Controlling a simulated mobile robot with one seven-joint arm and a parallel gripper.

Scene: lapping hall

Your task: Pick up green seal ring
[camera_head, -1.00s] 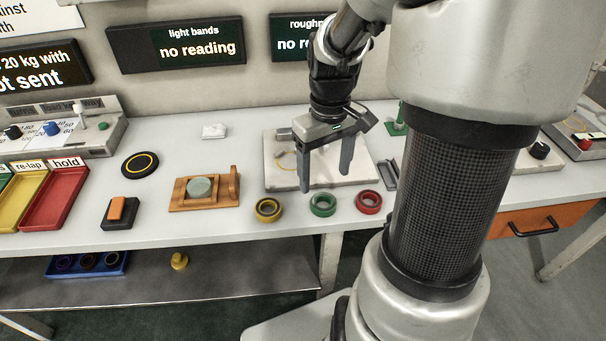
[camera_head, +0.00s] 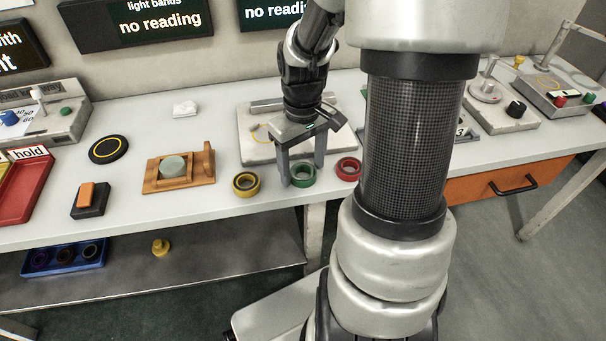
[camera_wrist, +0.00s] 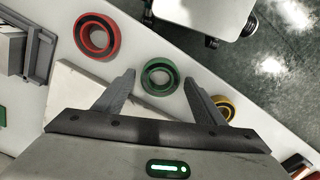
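The green seal ring (camera_head: 303,179) lies flat on the bench near its front edge, between a yellow ring and a red ring. My gripper (camera_head: 302,176) is open above and behind it, with the fingers pointing down; one finger overlaps the ring's left side in the head view. In the wrist view the green ring (camera_wrist: 159,77) shows between and just beyond the two spread fingertips (camera_wrist: 158,90). Nothing is between the fingers in my grip. Whether the fingertips are level with the ring is hard to tell.
The yellow ring (camera_head: 246,184) and the red ring (camera_head: 348,169) stand close on either side. A pale stone plate (camera_head: 258,147) lies behind. A wooden fixture with a grey-green disc (camera_head: 173,167) is to the left. A lower shelf (camera_head: 206,258) sits below the bench.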

